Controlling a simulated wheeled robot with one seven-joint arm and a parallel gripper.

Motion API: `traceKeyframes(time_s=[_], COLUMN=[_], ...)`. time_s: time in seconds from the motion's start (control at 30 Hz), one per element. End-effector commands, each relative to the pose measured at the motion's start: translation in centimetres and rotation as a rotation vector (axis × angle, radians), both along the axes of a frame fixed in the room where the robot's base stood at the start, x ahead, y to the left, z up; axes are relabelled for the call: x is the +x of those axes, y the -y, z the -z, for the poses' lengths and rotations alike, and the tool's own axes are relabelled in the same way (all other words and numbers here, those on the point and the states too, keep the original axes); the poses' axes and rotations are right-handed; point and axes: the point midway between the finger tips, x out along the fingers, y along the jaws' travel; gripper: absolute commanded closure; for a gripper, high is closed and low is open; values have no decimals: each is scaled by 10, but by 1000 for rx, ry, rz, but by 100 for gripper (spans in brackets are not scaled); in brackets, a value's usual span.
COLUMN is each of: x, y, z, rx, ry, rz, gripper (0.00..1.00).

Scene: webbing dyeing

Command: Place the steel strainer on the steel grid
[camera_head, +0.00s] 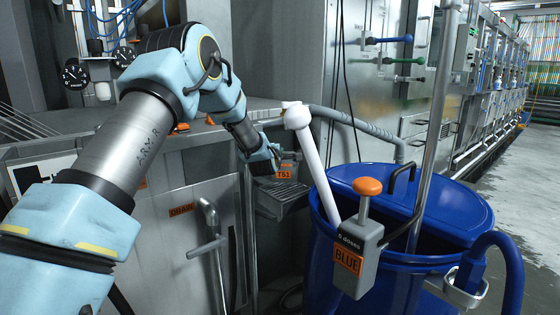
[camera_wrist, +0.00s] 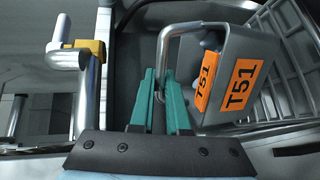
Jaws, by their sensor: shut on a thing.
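The steel strainer (camera_wrist: 222,103) is a small grey metal box with orange T51 labels and a bent rod handle. My gripper (camera_wrist: 160,76) has its green fingers shut on that handle, with the strainer hanging to the right of the fingers in the wrist view. In the head view my gripper (camera_head: 270,152) is at the strainer (camera_head: 287,163), left of the blue barrel. The steel grid (camera_head: 283,198) is a slatted ledge just below the strainer there; its bars also show behind and right of it in the wrist view (camera_wrist: 289,50). I cannot tell whether strainer and grid touch.
A steel pipe with a yellow fitting (camera_wrist: 82,65) is left of the fingers. A drain handle (camera_head: 208,240) is on the tank front.

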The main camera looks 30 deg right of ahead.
Motion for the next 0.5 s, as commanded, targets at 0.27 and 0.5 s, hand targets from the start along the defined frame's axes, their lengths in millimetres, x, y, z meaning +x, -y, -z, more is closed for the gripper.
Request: traceKeyframes(time_s=[0.27, 0.5], x=[4, 5], y=[5, 4], z=[15, 35], rx=[2, -1], ry=[-1, 1], rz=[1, 0], gripper=[100, 100])
